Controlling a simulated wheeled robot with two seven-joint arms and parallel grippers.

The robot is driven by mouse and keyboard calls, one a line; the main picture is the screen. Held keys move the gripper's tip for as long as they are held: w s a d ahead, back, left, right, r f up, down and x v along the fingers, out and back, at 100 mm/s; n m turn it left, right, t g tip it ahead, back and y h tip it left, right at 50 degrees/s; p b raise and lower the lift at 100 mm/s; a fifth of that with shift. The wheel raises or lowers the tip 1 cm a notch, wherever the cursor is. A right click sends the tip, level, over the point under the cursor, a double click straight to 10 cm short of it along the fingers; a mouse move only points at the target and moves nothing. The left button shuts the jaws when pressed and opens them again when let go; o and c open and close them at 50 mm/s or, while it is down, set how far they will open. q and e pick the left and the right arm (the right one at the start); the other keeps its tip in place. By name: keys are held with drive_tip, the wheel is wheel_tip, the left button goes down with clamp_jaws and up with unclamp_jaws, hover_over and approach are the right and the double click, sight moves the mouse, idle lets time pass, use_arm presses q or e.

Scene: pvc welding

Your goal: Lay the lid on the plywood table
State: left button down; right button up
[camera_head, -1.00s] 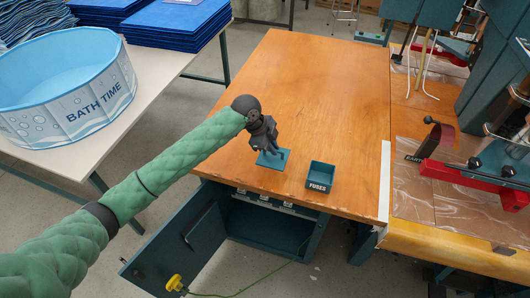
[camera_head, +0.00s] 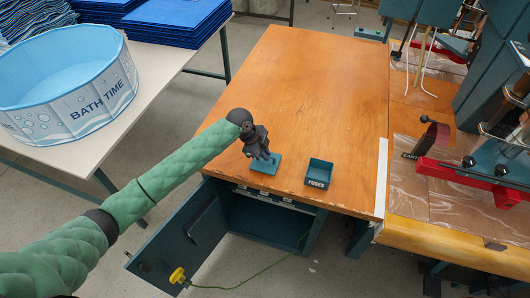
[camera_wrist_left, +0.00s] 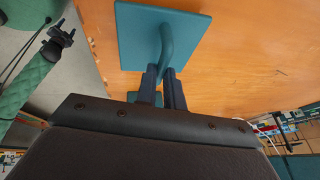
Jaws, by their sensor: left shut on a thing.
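The lid (camera_head: 265,165) is a flat teal square with a curved handle, low over or on the front part of the plywood table (camera_head: 320,90). My left gripper (camera_head: 265,157) is above it, shut on the handle. In the left wrist view the lid (camera_wrist_left: 140,40) appears flat, and the fingers (camera_wrist_left: 165,84) close around its handle. I cannot tell whether the lid touches the wood. The open teal box labelled FUSES (camera_head: 319,172) stands to the right of the lid, apart from it.
The cabinet door (camera_head: 180,240) under the table hangs open, with a yellow plug (camera_head: 178,275) and green cord near it. A BATH TIME tub (camera_head: 65,85) stands on the left table. Red clamps (camera_head: 465,170) are at right. The table's back is clear.

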sight(261, 162)
use_arm(q)
drive_tip(key=c, duration=1.5)
unclamp_jaws()
use_arm(e)
drive_tip(key=shift+w, duration=0.1)
drive_tip(key=shift+d, duration=0.1)
use_arm(q)
drive_tip(key=shift+a+r, duration=0.15)
drive_tip(key=shift+r, duration=0.1)
drive_tip(key=shift+b+v, duration=0.75)
drive_tip(key=shift+v, duration=0.5)
drive_tip(key=shift+b+v, duration=1.25)
drive_tip(key=shift+v, duration=3.2)
use_arm(e)
drive_tip(key=w+a+r, duration=0.3)
drive_tip(key=w+r, duration=0.1)
drive_tip(key=r, duration=0.1)
drive_tip(key=shift+w+a+r, duration=0.15)
drive_tip(key=shift+w+r, duration=0.2)
drive_tip(key=shift+w, duration=0.05)
